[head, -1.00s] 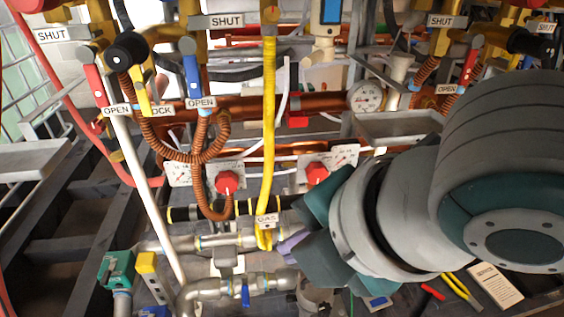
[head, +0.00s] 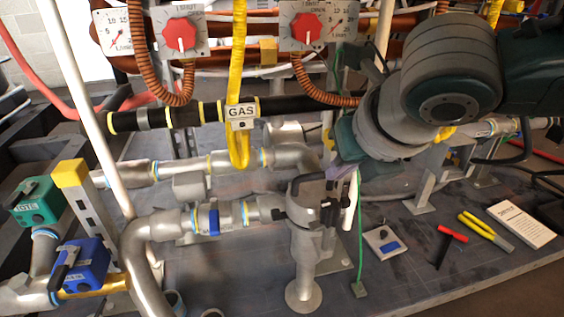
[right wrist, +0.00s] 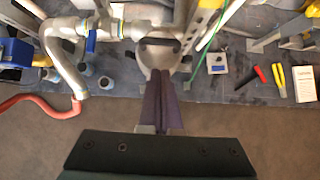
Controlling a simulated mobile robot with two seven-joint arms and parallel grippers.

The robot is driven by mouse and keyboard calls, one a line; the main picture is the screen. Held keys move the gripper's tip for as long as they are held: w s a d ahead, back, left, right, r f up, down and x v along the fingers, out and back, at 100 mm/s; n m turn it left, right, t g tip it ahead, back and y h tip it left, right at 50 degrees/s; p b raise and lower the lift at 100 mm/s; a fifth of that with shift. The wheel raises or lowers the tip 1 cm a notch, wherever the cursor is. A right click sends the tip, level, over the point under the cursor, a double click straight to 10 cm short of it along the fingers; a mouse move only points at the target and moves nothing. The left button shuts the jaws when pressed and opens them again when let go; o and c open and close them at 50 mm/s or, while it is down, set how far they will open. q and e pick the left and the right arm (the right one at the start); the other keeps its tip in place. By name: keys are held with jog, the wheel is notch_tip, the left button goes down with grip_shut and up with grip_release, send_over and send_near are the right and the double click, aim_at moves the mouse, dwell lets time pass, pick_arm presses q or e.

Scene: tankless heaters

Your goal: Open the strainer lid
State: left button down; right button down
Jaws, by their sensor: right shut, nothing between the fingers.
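The strainer (head: 303,235) is an upright grey metal vessel on a round foot, low in the middle of the head view. Its lid (head: 308,190) sits on top, with black parts at the rim. In the right wrist view the lid (right wrist: 160,56) is round and grey with a dark handle (right wrist: 159,42). My right gripper (head: 343,174) is shut and empty, its purple fingers just right of the lid in the head view. In the right wrist view the fingers (right wrist: 162,76) point at the lid's near edge; I cannot tell whether they touch. My left gripper is out of view.
Pipes with a blue valve (head: 214,222) run left of the strainer. A yellow gas pipe (head: 240,90) hangs behind it. A thin green line (head: 361,220) stands to its right. A red-handled tool (head: 453,234), yellow pliers (head: 486,230) and a paper card (head: 520,224) lie on the floor plate.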

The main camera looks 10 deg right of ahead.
jog(key=b, duration=0.7)
send_near(313, 192)
jog(key=x, duration=0.4)
jog(key=shift+s+f, duration=0.15)
jog(key=shift+b+x, duration=0.4)
jog(key=shift+x, duration=0.35)
jog(key=shift+w+r+p, duration=0.2)
jog(key=shift+r+p, duration=0.2)
jog(key=shift+p, duration=0.1)
jog(key=shift+w, duration=0.15)
jog(key=shift+r+p, duration=0.1)
jog(key=shift+p, duration=0.2)
